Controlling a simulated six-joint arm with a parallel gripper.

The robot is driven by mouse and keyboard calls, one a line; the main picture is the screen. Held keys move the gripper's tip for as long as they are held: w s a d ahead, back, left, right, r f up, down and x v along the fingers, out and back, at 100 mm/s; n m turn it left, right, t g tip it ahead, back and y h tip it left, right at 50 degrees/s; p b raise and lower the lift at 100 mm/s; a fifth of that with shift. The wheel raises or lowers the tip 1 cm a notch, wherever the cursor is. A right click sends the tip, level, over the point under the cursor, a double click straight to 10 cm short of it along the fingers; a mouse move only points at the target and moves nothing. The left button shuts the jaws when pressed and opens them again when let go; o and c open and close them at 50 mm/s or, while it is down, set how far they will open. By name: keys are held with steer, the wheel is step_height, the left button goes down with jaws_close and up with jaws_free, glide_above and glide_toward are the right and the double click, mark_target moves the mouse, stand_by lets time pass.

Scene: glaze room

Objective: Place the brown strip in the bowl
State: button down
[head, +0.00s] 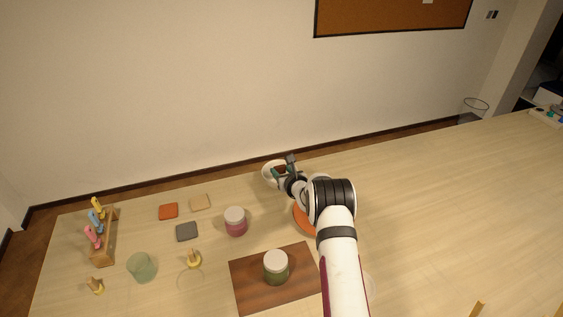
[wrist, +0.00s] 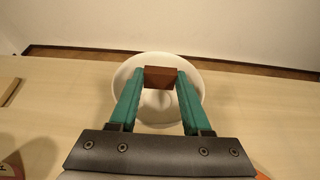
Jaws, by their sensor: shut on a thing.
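My gripper (wrist: 160,80) is shut on the brown strip (wrist: 161,75), a small reddish-brown block held crosswise between the two green fingertips. In the wrist view the strip lies over the far part of the white bowl (wrist: 150,121), which stands on the table near its back edge. I cannot tell whether the strip touches the bowl. In the head view the bowl (head: 267,173) is partly hidden behind my gripper (head: 284,169). The bowl's visible inside looks empty.
An orange dish (head: 302,221) lies partly under my arm. A pink jar (head: 236,222) and a green jar (head: 276,267) on a brown board (head: 247,286) stand nearer. Several tiles, a tool rack (head: 104,255) and a green cup (head: 142,267) are at left. The table's right side is mostly clear.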

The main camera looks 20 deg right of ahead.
steer(key=shift+f, duration=0.45)
steer(key=shift+c, duration=1.4)
jaws_free()
step_height(320, 180, up, 7)
